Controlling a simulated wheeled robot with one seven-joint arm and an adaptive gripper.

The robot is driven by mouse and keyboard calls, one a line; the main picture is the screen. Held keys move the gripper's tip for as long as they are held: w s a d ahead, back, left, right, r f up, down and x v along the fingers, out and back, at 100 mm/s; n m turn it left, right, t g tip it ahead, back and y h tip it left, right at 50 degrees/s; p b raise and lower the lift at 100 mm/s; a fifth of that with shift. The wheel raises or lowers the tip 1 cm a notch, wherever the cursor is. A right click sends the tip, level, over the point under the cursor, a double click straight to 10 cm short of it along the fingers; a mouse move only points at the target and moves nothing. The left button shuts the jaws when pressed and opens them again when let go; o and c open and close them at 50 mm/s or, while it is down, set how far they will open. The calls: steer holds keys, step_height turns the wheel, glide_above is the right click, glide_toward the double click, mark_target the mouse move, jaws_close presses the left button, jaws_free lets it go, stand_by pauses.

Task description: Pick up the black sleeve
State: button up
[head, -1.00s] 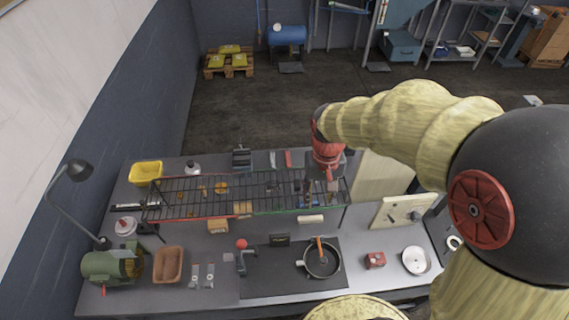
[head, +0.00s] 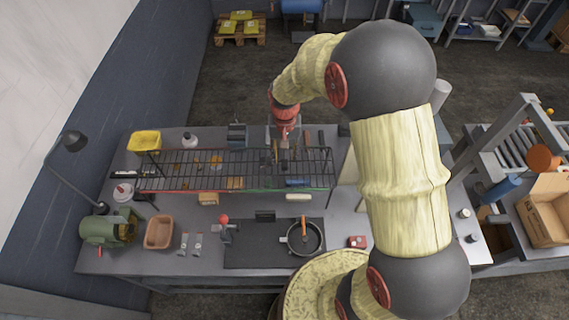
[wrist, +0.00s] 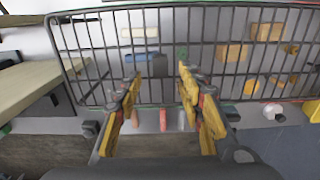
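My gripper (head: 284,143) is over the back right part of the wire rack in the head view. In the wrist view its two yellow fingers (wrist: 158,76) are apart with nothing held between them. A small dark block (wrist: 160,66), which looks like the black sleeve, shows between and beyond the fingertips, beside a blue piece (wrist: 140,58). I cannot tell whether it lies on the rack's bars or below them.
The wire rack (head: 178,183) stands raised above the grey table (head: 175,262). A pan (head: 303,239) sits on a dark mat, with a dark block (head: 265,216) behind it. A pale board (wrist: 42,82) stands beside the rack. Orange-brown blocks lie around the rack.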

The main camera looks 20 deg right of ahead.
mark_target(285, 164)
steer(key=f, duration=0.4)
steer(key=shift+s+a+p, duration=0.15)
steer(key=shift+s+p, duration=0.15)
steer(key=shift+c, duration=0.9)
steer(key=c, duration=0.7)
steer(key=shift+r, duration=0.1)
steer(key=shift+c, duration=0.6)
